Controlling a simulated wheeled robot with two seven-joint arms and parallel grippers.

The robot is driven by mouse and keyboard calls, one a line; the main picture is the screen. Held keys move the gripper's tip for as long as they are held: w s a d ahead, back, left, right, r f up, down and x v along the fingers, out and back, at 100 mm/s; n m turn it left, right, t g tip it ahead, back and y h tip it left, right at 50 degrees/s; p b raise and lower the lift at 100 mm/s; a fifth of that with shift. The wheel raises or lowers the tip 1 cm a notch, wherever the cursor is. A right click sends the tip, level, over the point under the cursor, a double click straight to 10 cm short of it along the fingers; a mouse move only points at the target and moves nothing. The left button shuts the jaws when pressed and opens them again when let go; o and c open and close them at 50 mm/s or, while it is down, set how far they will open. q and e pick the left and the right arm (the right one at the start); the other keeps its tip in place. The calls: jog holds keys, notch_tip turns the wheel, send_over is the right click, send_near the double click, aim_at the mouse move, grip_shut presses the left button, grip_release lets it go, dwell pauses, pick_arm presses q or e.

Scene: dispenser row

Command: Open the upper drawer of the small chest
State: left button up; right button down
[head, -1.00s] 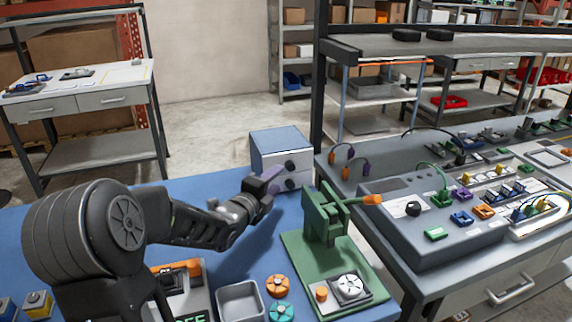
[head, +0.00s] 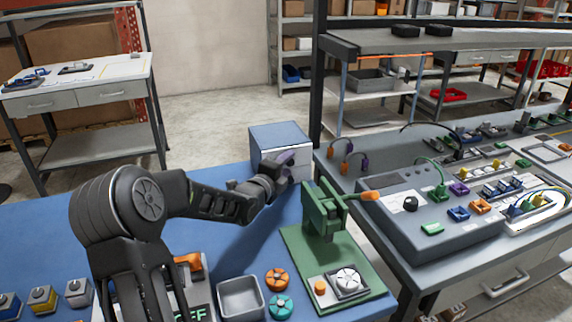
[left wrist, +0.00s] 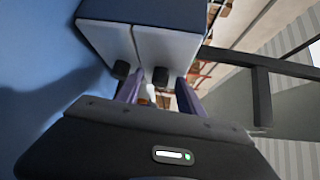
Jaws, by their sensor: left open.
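The small chest (head: 279,135) stands at the back right of the blue table, with a blue-grey top and pale drawer fronts. In the left wrist view it appears turned on its side, with the upper drawer (left wrist: 168,48) on the right and the lower drawer (left wrist: 105,42) on the left. Both drawers look shut. My left gripper (head: 288,164) is open in front of the chest. In the left wrist view its purple fingers (left wrist: 160,92) stand either side of the upper drawer's black knob (left wrist: 160,76); contact cannot be told. The lower knob (left wrist: 121,70) is beside the left finger.
A green stand (head: 322,215) with an orange-tipped lever is just right of my left arm. A grey tray (head: 240,300) and orange and teal round parts lie in front. A grey bench (head: 400,285) with a control box adjoins on the right.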

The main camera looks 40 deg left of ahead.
pick_arm(q)
grip_shut()
dwell(0.4)
dwell(1.0)
